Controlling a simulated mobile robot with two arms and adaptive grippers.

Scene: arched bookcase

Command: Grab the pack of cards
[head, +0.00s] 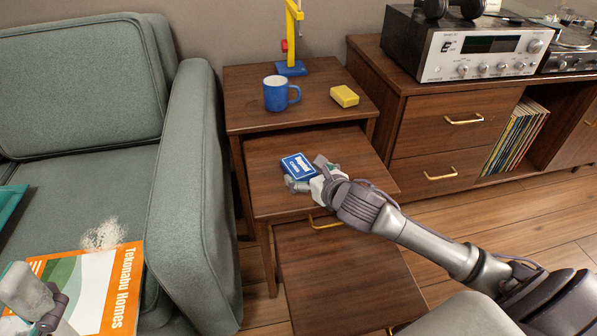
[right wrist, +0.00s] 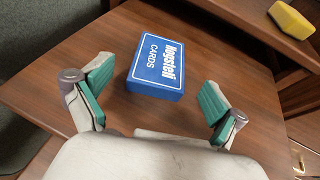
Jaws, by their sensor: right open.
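The pack of cards (head: 298,166) is a small blue box with white lettering. It lies flat on the middle, pulled-out shelf of the nesting tables. In the right wrist view the pack (right wrist: 158,66) is just beyond and between the fingers. My right gripper (head: 308,175) is low over that shelf at the pack's near side. In the right wrist view the right gripper (right wrist: 155,100) is open, with one green-padded finger on each side and nothing held. My left gripper (head: 42,300) is partly in view at the lower left, near the orange book; its jaws are unclear.
A blue mug (head: 278,94), a yellow block (head: 344,96) and a yellow stand with a blue base (head: 291,68) are on the top table above. The green armchair (head: 195,190) borders the left. An orange book (head: 110,285) lies on its seat.

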